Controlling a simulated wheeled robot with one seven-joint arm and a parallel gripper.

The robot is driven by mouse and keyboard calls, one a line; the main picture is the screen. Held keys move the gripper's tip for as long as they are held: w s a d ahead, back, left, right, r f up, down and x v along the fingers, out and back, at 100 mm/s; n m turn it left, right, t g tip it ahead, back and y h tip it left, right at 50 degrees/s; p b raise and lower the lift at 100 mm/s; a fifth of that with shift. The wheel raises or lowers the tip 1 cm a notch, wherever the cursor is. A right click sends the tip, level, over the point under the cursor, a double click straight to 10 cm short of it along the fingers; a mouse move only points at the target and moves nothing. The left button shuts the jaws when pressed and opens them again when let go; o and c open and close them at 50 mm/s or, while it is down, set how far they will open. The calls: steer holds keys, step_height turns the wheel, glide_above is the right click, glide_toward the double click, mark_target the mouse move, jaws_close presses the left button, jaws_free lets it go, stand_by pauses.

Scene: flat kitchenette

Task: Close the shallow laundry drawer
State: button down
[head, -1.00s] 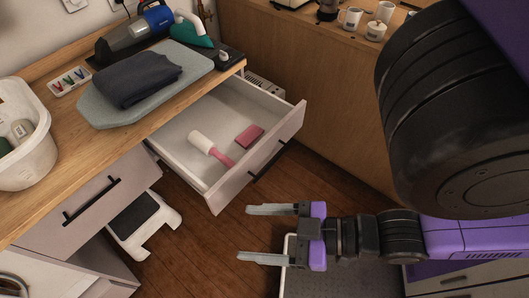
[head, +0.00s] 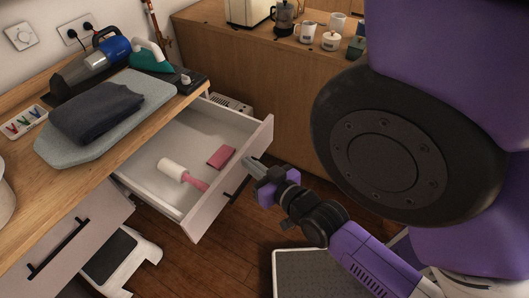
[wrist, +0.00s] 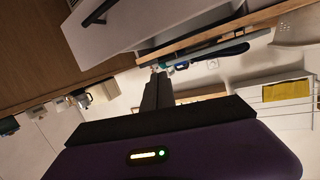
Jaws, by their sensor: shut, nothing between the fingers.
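The shallow laundry drawer (head: 214,207) is pulled out from under the wooden counter in the head view. It has a white inside, a light front panel and a dark bar handle (head: 236,190). A white and pink lint roller (head: 173,170) and a pink block-like item (head: 221,157) lie in it. My gripper (head: 252,166) is shut and empty, close to the outside of the drawer front near its right end. I cannot tell whether it touches the panel.
The counter bears an ironing board (head: 60,153) with a folded dark cloth (head: 97,112), and a handheld vacuum (head: 90,70). A closed lower drawer (head: 70,240) and a step stool (head: 120,260) are at left. A side counter (head: 235,75) with mugs stands behind.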

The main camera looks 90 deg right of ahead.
steer(key=s+d+f+m+g, duration=0.2)
steer(key=s+d+f+m, duration=0.25)
steer(key=s, duration=0.35)
steer(key=s+d+f+m+g+y+b, duration=0.1)
steer(key=s+d+f+m, duration=0.35)
steer(key=s, duration=0.25)
steer(key=s+d+f+m+g, duration=0.2)
steer(key=s+d+f+m, duration=0.3)
steer(key=s, duration=0.3)
steer(key=n+t+y, duration=0.1)
steer(key=t+y, duration=0.2)
steer(key=t, duration=0.5)
glide_toward(256, 149)
steer(key=shift+y, duration=0.3)
steer(key=p+x, duration=0.2)
steer(key=x, duration=0.4)
steer(key=shift+w+d+f, duration=0.1)
steer(key=shift+d+f, duration=0.05)
steer(key=shift+d, duration=0.2)
